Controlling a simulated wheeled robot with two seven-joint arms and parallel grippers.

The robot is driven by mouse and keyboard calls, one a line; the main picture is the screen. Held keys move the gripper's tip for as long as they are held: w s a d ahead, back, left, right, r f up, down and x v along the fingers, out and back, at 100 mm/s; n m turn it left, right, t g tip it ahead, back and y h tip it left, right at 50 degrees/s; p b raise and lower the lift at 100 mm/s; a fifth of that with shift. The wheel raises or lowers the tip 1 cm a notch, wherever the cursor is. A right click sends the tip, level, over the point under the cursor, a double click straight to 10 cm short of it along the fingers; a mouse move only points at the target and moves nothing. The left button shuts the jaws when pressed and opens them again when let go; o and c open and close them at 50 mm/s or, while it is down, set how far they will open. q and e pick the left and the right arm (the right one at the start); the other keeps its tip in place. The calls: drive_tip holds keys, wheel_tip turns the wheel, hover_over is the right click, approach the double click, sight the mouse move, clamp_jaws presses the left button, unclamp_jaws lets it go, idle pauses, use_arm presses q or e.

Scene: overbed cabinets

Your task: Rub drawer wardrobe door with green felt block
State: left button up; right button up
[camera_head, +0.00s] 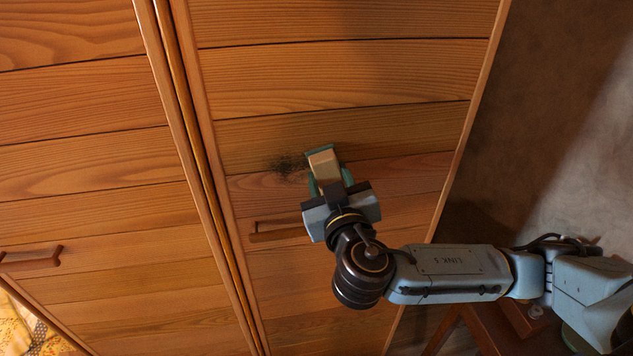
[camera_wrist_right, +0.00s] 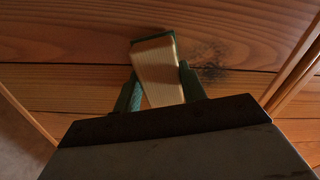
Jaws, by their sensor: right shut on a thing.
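My right gripper (camera_head: 328,183) is shut on the green felt block (camera_head: 323,163), a pale wooden block with a green felt face. The felt edge is at the surface of the wooden wardrobe door (camera_head: 380,125); I cannot tell whether it presses on it. A dark smudge (camera_head: 287,163) marks the door just left of the block. In the right wrist view the block (camera_wrist_right: 158,68) sits tilted between the green fingers, with the smudge (camera_wrist_right: 212,72) to its right. My left gripper is not in view.
A wooden bar handle (camera_head: 275,232) is on the door below the smudge, left of my right wrist. A second door (camera_head: 85,150) with its own handle (camera_head: 32,259) stands at left. A brown wooden piece of furniture (camera_head: 490,325) is at lower right. A bare wall (camera_head: 570,110) is at right.

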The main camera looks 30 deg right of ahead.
sight(266, 168)
drive_tip(key=shift+d, duration=0.3)
drive_tip(key=shift+s, duration=0.15)
drive_tip(key=shift+w+a+b, duration=0.2)
drive_tip(key=shift+w+a, duration=0.2)
drive_tip(key=shift+a, duration=0.8)
drive_tip(key=shift+w+a+b, duration=0.25)
drive_tip(key=shift+w+a, duration=0.1)
drive_tip(key=shift+a, duration=0.9)
drive_tip(key=shift+w+a+b, duration=0.2)
drive_tip(key=shift+w+a, duration=0.2)
drive_tip(key=shift+a, duration=0.8)
drive_tip(key=shift+w+a+b, duration=0.2)
drive_tip(key=shift+w+a, duration=0.05)
drive_tip(key=shift+a, duration=0.65)
drive_tip(key=shift+w+a+b, duration=0.15)
drive_tip(key=shift+w+a, duration=0.1)
drive_tip(key=shift+a, duration=0.6)
drive_tip(key=shift+r, duration=0.45)
drive_tip(key=shift+r+p, duration=0.1)
drive_tip(key=shift+p, duration=0.25)
drive_tip(key=shift+s+d, duration=0.55)
drive_tip(key=shift+d, duration=1.25)
drive_tip(key=shift+s+d, duration=0.5)
drive_tip(key=shift+d, duration=1.35)
drive_tip(key=shift+s+d, duration=0.55)
drive_tip(key=shift+d, duration=1.25)
